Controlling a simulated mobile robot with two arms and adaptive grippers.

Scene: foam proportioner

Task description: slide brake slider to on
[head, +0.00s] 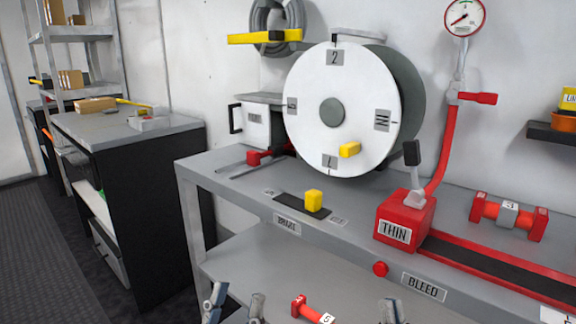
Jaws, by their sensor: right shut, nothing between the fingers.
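The brake slider's yellow knob (313,200) stands upright on a short dark track (287,203) on the grey bench top. A BRAKE plate (287,225) is on the bench's front edge. My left gripper (235,301) is at the bottom, open, below and left of the knob. My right gripper (391,312) is shut and empty at the bottom, partly out of frame.
A large white reel (330,110) with a yellow handle stands behind the track. A red THIN box (405,222) with an upright lever is to the right. A red button (380,269) and BLEED plate (424,288) are on the front edge. A red part (312,310) lies on the lower shelf.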

